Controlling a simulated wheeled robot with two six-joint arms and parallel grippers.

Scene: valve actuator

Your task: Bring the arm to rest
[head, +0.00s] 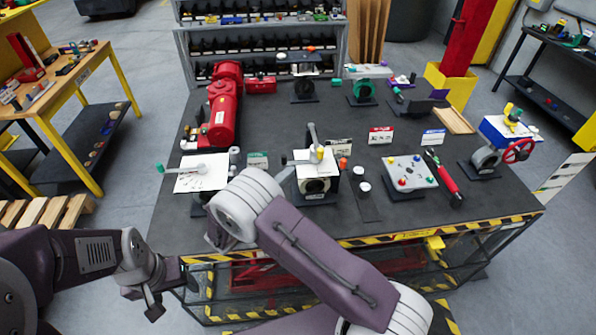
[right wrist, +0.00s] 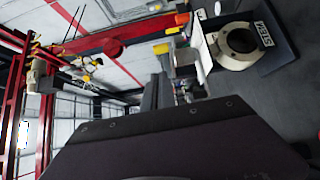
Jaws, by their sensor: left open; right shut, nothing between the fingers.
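My left gripper (head: 165,300) hangs low at the left, in front of the workbench and clear of it. It is open and empty. My right arm (head: 320,262) reaches up and left across the bench's front edge; its gripper is hidden behind the arm in the head view. In the right wrist view the right gripper (right wrist: 159,93) is shut with nothing in it, behind a large dark panel. The central valve actuator (head: 316,181) stands just beyond the right arm, with a raised grey lever. A grey valve flange (right wrist: 238,42) shows in the right wrist view.
The dark workbench (head: 280,215) has a striped front edge. It carries a red actuator (head: 222,112), a white panel with a lever (head: 203,172), a white button plate (head: 409,173) and a valve with a red handwheel (head: 517,150). A wooden side table (head: 62,80) stands left.

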